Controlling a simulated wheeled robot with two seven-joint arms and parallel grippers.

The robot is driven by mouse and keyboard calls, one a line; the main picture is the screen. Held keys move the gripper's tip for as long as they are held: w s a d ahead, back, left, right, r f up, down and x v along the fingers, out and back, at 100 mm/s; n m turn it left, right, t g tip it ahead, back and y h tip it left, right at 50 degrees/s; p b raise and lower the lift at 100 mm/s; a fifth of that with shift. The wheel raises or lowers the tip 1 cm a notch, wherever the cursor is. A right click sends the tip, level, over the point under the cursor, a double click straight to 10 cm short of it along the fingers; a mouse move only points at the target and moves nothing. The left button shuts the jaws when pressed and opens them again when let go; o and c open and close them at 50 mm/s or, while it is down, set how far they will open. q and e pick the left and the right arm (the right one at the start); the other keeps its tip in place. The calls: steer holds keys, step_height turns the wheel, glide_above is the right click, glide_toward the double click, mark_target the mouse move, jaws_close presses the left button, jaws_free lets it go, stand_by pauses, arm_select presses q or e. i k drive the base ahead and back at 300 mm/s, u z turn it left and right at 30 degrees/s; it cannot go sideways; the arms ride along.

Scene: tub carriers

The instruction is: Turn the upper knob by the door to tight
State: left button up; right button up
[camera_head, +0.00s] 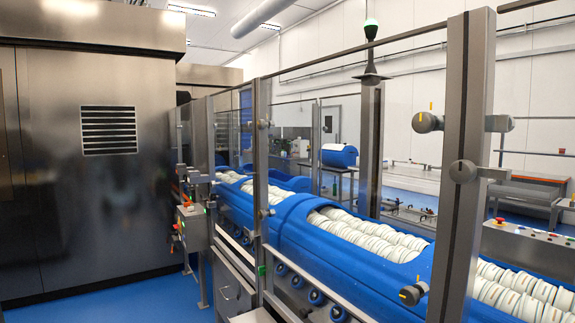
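The upper knob (427,122) is a round dark grey knob on the left side of the near metal post (465,150), at the right of the head view. A thin yellow mark stands upright on it. A plain grey round fitting (463,171) is on the post's front, between the two knobs in height. Clear door or guard panels stand between the posts. Neither of my grippers is in view.
Behind the guard, blue tub carriers (340,252) hold rows of white discs. A control box (193,228) with a red button stands at the left of the line. A large steel cabinet (85,200) fills the left. Blue floor (120,300) is clear at the lower left.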

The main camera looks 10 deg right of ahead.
mark_target(261, 124)
steer(key=u, duration=0.75)
steer(key=i, duration=2.2)
steer(key=z, duration=0.75)
